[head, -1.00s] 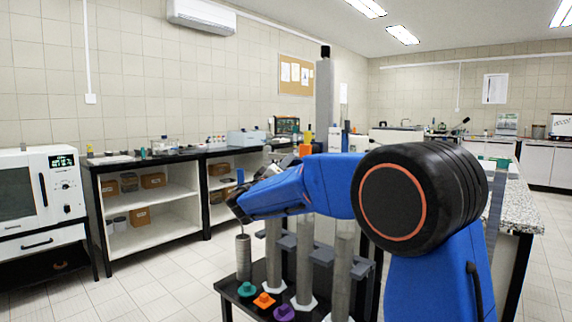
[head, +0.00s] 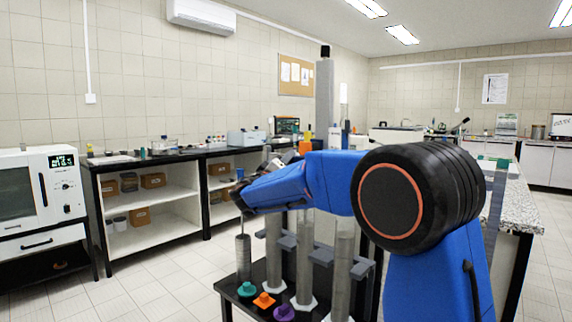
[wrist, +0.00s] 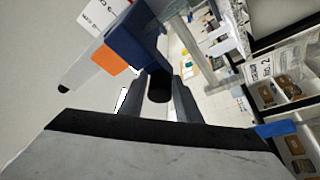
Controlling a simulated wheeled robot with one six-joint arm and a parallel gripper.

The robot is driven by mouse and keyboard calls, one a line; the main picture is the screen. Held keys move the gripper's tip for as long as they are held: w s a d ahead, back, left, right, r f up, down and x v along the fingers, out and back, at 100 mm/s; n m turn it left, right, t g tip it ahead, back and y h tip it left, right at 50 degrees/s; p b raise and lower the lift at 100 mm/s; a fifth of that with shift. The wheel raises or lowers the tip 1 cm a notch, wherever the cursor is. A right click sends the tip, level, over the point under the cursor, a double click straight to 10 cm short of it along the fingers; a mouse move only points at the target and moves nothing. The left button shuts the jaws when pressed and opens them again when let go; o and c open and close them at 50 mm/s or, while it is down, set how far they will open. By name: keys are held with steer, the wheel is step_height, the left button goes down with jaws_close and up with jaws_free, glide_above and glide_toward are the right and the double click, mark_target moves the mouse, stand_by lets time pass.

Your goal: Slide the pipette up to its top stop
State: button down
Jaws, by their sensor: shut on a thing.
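In the wrist view my gripper (wrist: 160,92) has its two grey fingers on either side of a dark round knob on a blue carriage (wrist: 136,38), and is shut on it. An orange block (wrist: 119,57) and a pale arm with a black tip adjoin the carriage. A grey post (wrist: 186,38) passes behind. In the head view the tall grey column (head: 325,90) with a black top stands behind my blue arm, with a blue part (head: 335,138) beside it. My fingers are mostly hidden there. I cannot make out the pipette's glass tube.
A dark stand (head: 258,307) holds several grey cylinders and coloured stoppers in front of my arm. A shelf bench (head: 160,212) runs along the left wall, with a white oven (head: 38,195) at far left. A speckled worktop (head: 512,200) is at right.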

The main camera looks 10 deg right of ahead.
step_height(320, 180, up, 24)
steer(key=shift+f, duration=0.15)
steer(key=c, duration=1.5)
jaws_free()
steer(key=shift+s+d, duration=0.1)
steer(key=shift+s, duration=0.05)
steer(key=shift+o, duration=0.2)
steer(key=v, duration=1.7)
